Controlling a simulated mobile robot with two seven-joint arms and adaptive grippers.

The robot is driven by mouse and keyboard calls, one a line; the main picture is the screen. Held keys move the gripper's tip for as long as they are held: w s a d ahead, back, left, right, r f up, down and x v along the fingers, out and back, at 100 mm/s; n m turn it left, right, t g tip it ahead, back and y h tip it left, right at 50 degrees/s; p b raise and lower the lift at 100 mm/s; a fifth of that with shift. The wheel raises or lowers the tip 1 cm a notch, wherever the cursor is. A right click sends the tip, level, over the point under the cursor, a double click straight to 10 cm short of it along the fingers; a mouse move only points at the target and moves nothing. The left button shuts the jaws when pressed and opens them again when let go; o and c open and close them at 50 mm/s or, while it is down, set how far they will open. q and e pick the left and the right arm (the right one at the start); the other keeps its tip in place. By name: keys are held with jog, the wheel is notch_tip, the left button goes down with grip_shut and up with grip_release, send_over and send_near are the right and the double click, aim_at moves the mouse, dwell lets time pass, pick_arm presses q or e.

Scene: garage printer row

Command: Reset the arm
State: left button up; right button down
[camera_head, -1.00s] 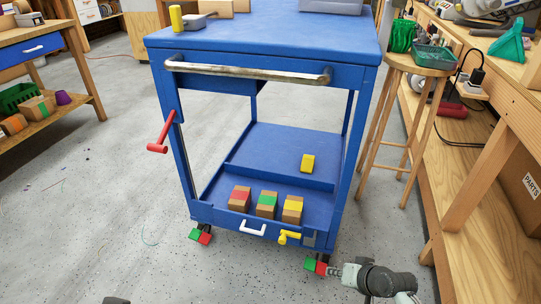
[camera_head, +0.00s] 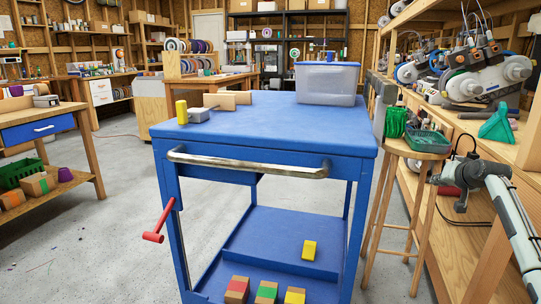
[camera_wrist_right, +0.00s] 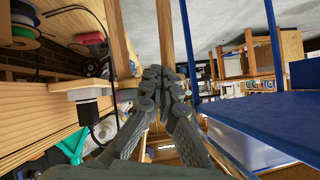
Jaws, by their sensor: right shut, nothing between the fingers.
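My right arm rises from the lower right edge of the head view. Its gripper (camera_head: 436,180) is beside the wooden stool, in front of the workbench on the right. In the right wrist view the gripper fingers (camera_wrist_right: 160,74) are closed together with nothing between them. The blue cart (camera_head: 270,142) stands left of this gripper, apart from it. My left gripper is not in view.
The wooden stool (camera_head: 416,152) holds a green tray (camera_head: 428,141) and a green cup (camera_head: 392,123). The cart carries a clear bin (camera_head: 328,84), with boxes and a yellow block (camera_head: 309,250) lower down. Open floor (camera_head: 90,250) lies left.

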jog(key=s+d+f+n+g+h, duration=0.1)
jog(key=s+d+f+g+h, duration=0.1)
jog(key=s+d+f+g, duration=0.35)
jog(key=s+d+f+n+g+h, duration=0.1)
jog(key=s+d+f+g+h, duration=0.15)
jog(key=s, duration=0.55)
jog(key=s+a+f+n+y, duration=0.1)
jog(key=s+a+f+n, duration=0.3)
jog(key=s+a+f, duration=1.05)
jog(key=s+a+n+y, duration=0.1)
jog(key=s+a+y, duration=0.1)
jog(key=s+a, duration=0.85)
jog(key=s+a+y, duration=0.1)
jog(key=s+a, duration=0.6)
jog(key=s, duration=0.6)
pick_arm(q)
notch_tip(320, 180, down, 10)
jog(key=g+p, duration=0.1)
jog(key=p, duration=0.3)
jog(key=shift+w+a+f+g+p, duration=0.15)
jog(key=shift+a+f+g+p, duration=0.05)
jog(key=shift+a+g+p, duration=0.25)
pick_arm(e)
notch_tip(320, 180, down, 10)
jog(key=d, duration=0.1)
jog(key=shift+w+f+g, duration=0.15)
jog(key=shift+w+g, duration=0.1)
jog(key=shift+g, duration=0.15)
